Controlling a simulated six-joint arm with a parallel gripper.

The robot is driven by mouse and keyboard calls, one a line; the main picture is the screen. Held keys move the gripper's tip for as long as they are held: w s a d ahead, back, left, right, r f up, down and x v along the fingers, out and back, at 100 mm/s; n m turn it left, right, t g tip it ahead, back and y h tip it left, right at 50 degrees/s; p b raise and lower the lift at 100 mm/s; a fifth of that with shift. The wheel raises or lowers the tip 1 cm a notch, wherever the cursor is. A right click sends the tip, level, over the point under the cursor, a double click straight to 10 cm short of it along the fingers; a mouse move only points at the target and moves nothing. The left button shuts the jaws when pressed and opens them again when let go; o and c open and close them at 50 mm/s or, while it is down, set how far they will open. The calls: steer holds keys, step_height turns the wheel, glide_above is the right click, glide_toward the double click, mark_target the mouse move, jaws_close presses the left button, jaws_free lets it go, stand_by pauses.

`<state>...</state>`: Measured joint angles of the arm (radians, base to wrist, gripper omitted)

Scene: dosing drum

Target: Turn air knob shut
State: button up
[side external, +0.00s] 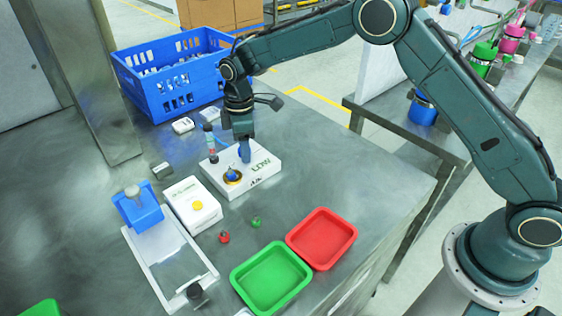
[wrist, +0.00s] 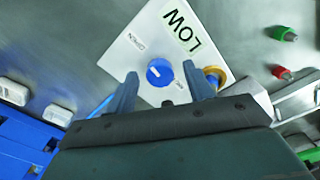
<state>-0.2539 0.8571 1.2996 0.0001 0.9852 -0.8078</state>
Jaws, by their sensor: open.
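The white box (side external: 262,184) with the word LOW on its top sits on the metal table; it also fills the upper middle of the wrist view (wrist: 150,50). The round blue knob (wrist: 159,73) is on its top and has a short pale mark on its face. My gripper (wrist: 160,71) is open, with one finger on each side of the knob and gaps visible.
A white box with a yellow button (side external: 193,204) and a white frame with a blue block (side external: 138,207) stand to the left. Green (side external: 271,304) and red (side external: 321,265) trays lie in front. A blue crate (side external: 125,78) stands behind. Small red and green pieces lie between.

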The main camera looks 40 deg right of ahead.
steer(key=c, duration=1)
steer(key=shift+o, duration=0.2)
